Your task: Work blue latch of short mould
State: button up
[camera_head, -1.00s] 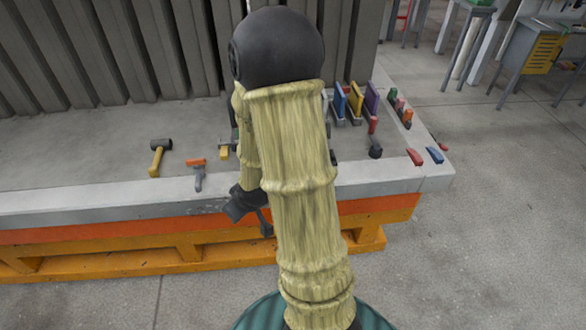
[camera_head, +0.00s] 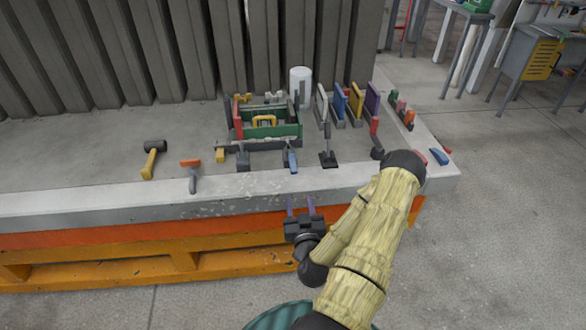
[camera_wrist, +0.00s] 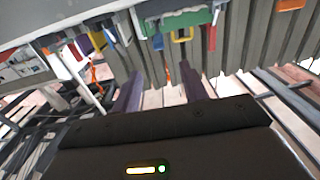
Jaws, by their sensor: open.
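The short mould (camera_head: 290,131) is a green-sided box with a yellow handle on its front, standing on the grey slab. The blue latch (camera_head: 292,160) is a small upright blue lever in front of the mould's right end, near the slab's front edge. My gripper (camera_head: 301,202) is open and empty, in front of the slab and below the latch in the picture, apart from it. In the wrist view, the open fingers (camera_wrist: 163,85) point toward the green mould (camera_wrist: 178,19), and a small blue piece (camera_wrist: 158,42) shows ahead of them.
A mallet (camera_head: 153,158) and an orange-headed tool (camera_head: 191,174) lie to the left. A black-based lever (camera_head: 328,157) stands close right of the latch. Coloured panels (camera_head: 356,98) and a white cylinder (camera_head: 300,88) stand behind. Dark ribbed panels line the back.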

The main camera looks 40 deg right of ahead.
aim_at(291, 157)
jog(key=shift+d, duration=0.1)
dwell(0.4)
jog(key=b+x, duration=0.5)
jog(key=b, duration=0.3)
jog(key=shift+f, duration=0.2)
jog(key=shift+b, duration=0.45)
jog(key=b, duration=0.3)
jog(key=shift+w+d, duration=0.15)
jog(key=shift+w, duration=0.15)
jog(key=x, duration=1.1)
jog(key=shift+w+d+r, duration=0.25)
jog(key=shift+d+r, duration=0.05)
jog(key=shift+c, duration=0.2)
